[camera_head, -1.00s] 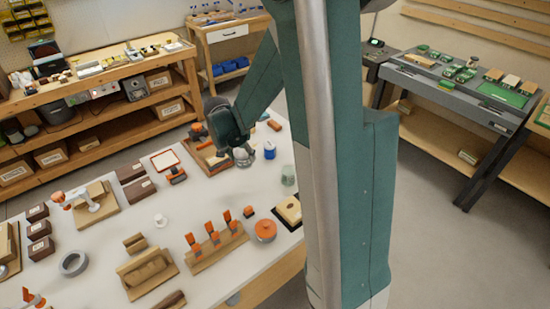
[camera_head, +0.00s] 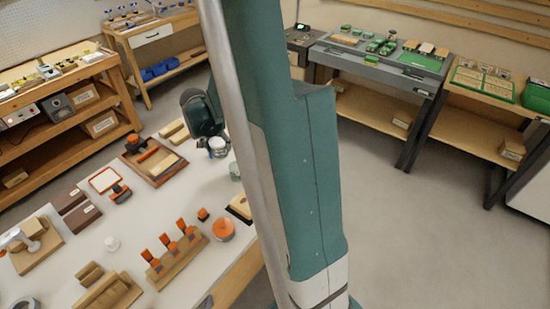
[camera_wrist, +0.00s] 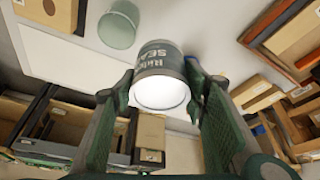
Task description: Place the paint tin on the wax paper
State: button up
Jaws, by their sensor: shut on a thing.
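My gripper (camera_wrist: 165,98) is shut on a paint tin (camera_wrist: 160,57), with one finger on each side of it. The tin has a dark grey lettered label and a bright white end facing the wrist camera. In the head view my gripper (camera_head: 212,138) holds the pale tin (camera_head: 218,147) near the table's far right edge; I cannot tell its height there. A flat white rectangular sheet (camera_wrist: 52,58), which looks like the wax paper, lies beyond and left of the tin in the wrist view. My arm hides that table area in the head view.
A greenish cup (camera_wrist: 117,27) stands beside the sheet; it also shows partly behind my arm in the head view (camera_head: 235,171). A wooden tray (camera_head: 153,160) lies left of my gripper. An orange round tin (camera_head: 223,229) and a brush rack (camera_head: 178,253) stand nearer the front.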

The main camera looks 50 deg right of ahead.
jog(key=s+d, duration=0.6)
jog(key=d, duration=0.4)
jog(key=s+d+m+p, duration=0.1)
jog(key=s+d, duration=0.6)
jog(key=d, duration=0.3)
jog(key=shift+s+d+r, duration=0.15)
jog(key=shift+s, duration=0.1)
jog(key=shift+f+b, duration=0.35)
jog(key=shift+f, duration=2.8)
jog(key=shift+f+b, duration=0.3)
jog(key=shift+f, duration=1.55)
jog(key=shift+f, duration=0.2)
jog(key=o, duration=1)
jog(key=shift+o, duration=0.2)
